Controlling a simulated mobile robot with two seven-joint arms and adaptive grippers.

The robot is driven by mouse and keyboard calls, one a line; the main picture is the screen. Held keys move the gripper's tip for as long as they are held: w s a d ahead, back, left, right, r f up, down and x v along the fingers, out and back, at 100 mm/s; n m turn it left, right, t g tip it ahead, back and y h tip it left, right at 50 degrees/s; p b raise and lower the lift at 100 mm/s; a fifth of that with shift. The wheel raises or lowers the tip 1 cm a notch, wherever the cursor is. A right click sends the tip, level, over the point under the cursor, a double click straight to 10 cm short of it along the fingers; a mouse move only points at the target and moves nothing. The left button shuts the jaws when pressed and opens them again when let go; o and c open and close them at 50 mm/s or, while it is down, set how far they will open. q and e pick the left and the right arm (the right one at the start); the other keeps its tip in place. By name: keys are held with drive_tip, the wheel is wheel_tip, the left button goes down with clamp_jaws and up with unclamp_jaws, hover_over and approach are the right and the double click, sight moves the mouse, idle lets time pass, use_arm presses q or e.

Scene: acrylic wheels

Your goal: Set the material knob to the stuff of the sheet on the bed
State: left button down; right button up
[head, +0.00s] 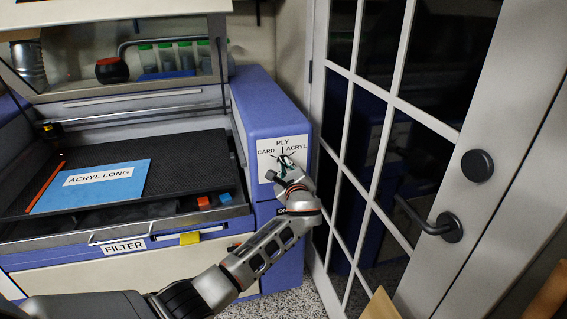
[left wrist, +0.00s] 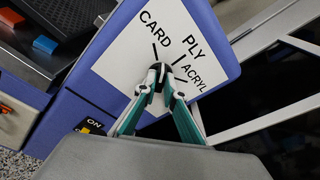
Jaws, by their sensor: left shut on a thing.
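A blue sheet (head: 93,191) labelled ACRYL LONG lies on the dark bed (head: 190,180) of the machine, in the head view. The white dial plate (head: 267,147) on the machine's blue front right panel reads CARD, PLY and ACRYL; it also shows in the left wrist view (left wrist: 122,62). My left gripper (left wrist: 161,72) is at the middle of this plate, its fingers shut on the small material knob. The fingers hide most of the knob, so I cannot tell which mark it points at. My right gripper is not in view.
A glazed door (head: 376,130) with a dark handle (head: 437,226) stands close on the right. The lid (head: 120,95) is raised. Small orange (head: 203,201) and blue (head: 225,198) blocks lie at the bed's front. An ON label (left wrist: 95,124) sits below the dial.

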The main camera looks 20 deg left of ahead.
use_arm(q)
drive_tip(key=m+p, duration=0.4)
drive_tip(key=shift+d+g+y, duration=0.1)
drive_tip(key=shift+g+y, duration=0.2)
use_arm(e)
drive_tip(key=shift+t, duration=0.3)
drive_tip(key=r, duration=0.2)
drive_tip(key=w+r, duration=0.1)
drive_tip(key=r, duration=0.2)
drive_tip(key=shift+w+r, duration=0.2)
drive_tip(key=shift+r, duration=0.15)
